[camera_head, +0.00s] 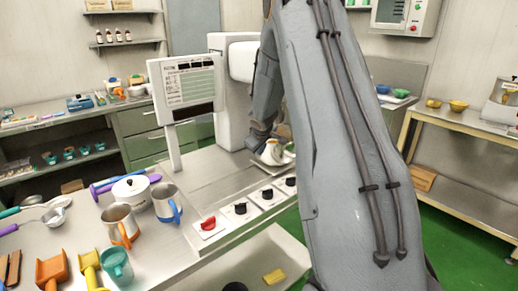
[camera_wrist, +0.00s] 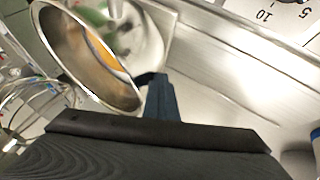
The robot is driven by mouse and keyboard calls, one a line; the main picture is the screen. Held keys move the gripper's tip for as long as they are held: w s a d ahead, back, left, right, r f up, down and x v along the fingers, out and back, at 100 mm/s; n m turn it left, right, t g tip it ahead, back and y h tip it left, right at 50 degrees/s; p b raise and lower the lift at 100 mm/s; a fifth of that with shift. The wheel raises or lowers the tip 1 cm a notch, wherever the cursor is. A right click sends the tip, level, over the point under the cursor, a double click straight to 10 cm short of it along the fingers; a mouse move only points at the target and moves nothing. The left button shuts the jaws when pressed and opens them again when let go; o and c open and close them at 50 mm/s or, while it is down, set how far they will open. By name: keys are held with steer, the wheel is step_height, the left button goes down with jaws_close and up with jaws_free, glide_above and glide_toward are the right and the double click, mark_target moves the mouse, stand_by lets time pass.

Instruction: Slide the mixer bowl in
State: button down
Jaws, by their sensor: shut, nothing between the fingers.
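The mixer (camera_head: 232,125) is a white stand machine at the back of the metal counter. A shiny mixer bowl (camera_head: 272,153) stands on the counter at its foot, partly hidden by my arm. In the wrist view, the metal bowl (camera_wrist: 64,48) fills the upper left, its open mouth showing something orange inside. My gripper (camera_wrist: 156,84) is shut and empty, its dark blue tip close beside the bowl's rim; I cannot tell whether they touch. In the head view, my gripper (camera_head: 262,138) is near the bowl, its tips mostly hidden.
Knobs and a red switch (camera_head: 208,223) line the counter's front edge. A sign board (camera_head: 188,88) stands left of the mixer. Steel mugs (camera_head: 120,222) and a white pot (camera_head: 131,189) crowd the left counter. Wire whisk loops (camera_wrist: 38,100) show at the wrist view's left.

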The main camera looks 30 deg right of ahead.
steer(key=shift+d, duration=0.35)
steer(key=s+a+r+b, duration=0.4)
steer(key=s+a+r, duration=0.3)
steer(key=r, duration=0.1)
steer(key=s+a+f+m+g+y, duration=0.1)
steer(key=s+a+f, duration=0.2)
steer(key=s+a, duration=0.4)
steer(key=s+a+f+m+g+y, duration=0.1)
steer(key=s+a+f+g, duration=0.1)
steer(key=s+a, duration=0.5)
steer(key=s+a+f+m+g+y, duration=0.1)
steer(key=s+a+f, duration=0.3)
steer(key=s, duration=0.9)
steer(key=a+g, duration=0.1)
steer(key=a, duration=0.2)
steer(key=shift+s+a+f+m+b, duration=0.3)
steer(key=shift+s+a+f+b, duration=0.05)
steer(key=shift+a+f, duration=0.05)
